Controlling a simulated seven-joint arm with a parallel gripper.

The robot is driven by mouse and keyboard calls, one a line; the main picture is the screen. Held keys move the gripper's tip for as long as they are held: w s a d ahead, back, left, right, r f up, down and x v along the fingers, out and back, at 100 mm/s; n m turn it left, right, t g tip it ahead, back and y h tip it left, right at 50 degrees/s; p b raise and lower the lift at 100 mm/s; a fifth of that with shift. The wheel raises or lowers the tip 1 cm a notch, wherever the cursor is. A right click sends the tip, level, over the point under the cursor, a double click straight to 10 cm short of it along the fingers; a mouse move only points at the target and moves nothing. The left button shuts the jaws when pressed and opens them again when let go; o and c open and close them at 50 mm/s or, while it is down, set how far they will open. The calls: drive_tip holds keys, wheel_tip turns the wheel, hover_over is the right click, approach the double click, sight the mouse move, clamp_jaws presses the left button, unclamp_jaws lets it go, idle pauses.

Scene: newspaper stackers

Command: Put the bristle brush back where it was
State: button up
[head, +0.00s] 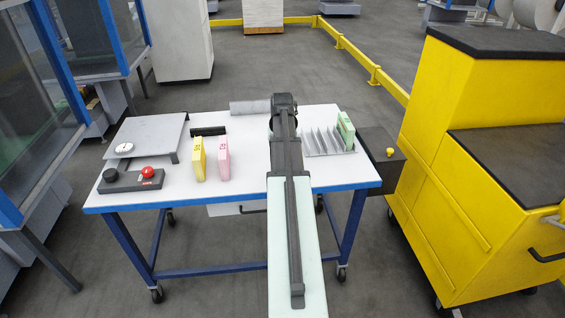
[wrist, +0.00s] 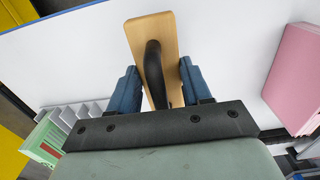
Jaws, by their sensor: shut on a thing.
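The bristle brush (wrist: 150,28) shows in the wrist view as a flat wooden block with a black arched handle. My gripper (wrist: 158,66) has its two blue fingers on either side of the handle and is shut on it. The bristles are hidden under the block. I cannot tell whether the brush touches the white table top below it. In the head view my arm reaches over the middle of the table (head: 238,150), and it hides the fingers and the brush.
Left of my arm stand a pink stack (head: 223,158), a yellow stack (head: 198,158), a black bar (head: 208,131) and a grey roll (head: 250,107). Right is a grey slotted rack (head: 322,141) with a green bundle (head: 346,130). A red-button box (head: 133,181) sits front left.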

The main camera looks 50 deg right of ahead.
drive_tip(key=shift+f, duration=1.7)
drive_tip(key=shift+f, duration=0.1)
drive_tip(key=o, duration=1.1)
wheel_tip(320, 180, up, 12)
drive_tip(key=shift+r, duration=0.15)
